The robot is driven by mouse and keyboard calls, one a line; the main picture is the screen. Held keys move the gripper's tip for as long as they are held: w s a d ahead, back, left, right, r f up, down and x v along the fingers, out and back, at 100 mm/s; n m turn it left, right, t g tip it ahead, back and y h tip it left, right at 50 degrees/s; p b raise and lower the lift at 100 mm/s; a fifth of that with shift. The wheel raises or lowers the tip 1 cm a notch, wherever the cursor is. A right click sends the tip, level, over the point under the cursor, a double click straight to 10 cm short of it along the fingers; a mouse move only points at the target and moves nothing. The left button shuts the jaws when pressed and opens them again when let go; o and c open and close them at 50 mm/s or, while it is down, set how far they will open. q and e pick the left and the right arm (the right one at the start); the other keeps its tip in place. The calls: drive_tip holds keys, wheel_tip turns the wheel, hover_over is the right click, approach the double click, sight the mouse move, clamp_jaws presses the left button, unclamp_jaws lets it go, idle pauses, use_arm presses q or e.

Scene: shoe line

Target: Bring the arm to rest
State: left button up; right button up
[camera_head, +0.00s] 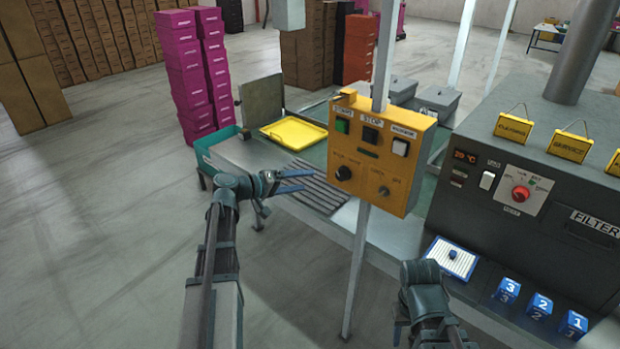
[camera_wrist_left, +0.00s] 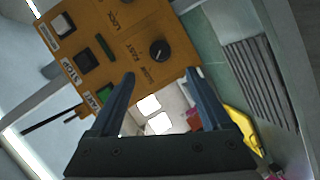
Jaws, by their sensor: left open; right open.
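My left arm reaches in from the bottom left. My left gripper (camera_head: 294,182) is open and empty, just left of the yellow control panel (camera_head: 407,172). In the left wrist view its two fingers (camera_wrist_left: 160,88) stand apart with nothing between them; the panel (camera_wrist_left: 125,62) and its black speed dial (camera_wrist_left: 160,50) show beyond. I cannot tell whether a finger touches the panel. My right arm comes in at the bottom right, bent at the wrist. The right gripper (camera_head: 402,322) is low beside it, left of the wrist; its fingers are mostly hidden, and nothing shows held.
A grey post (camera_head: 358,270) carries the panel. A yellow tray (camera_head: 295,133) lies on the line behind my left gripper. The dark machine (camera_head: 540,200), a white pad (camera_head: 452,258) and blue numbered blocks (camera_head: 540,305) stand right. The floor left is clear.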

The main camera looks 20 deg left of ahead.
use_arm(q)
drive_tip(key=shift+s+a, duration=0.1)
drive_tip(key=shift+a, duration=0.05)
idle(0.3)
drive_tip(key=s+d+f+m+g+y, duration=0.1)
drive_tip(key=s+d+f+m+g, duration=0.3)
drive_tip(key=d, duration=0.6)
drive_tip(key=s+d+f+m+g, duration=0.1)
drive_tip(key=s+d+f+g, duration=0.35)
drive_tip(key=d+f, duration=0.4)
drive_tip(key=s+d+f+m+g+y, duration=0.2)
drive_tip(key=s+y, duration=0.3)
drive_tip(key=s, duration=0.3)
drive_tip(key=s+d+f+m+g+y, duration=0.1)
drive_tip(key=s+d+f+m+y, duration=0.1)
drive_tip(key=s+d+y, duration=0.3)
drive_tip(key=s, duration=0.4)
drive_tip(key=shift+s+g, duration=0.25)
drive_tip(key=shift+g, duration=0.1)
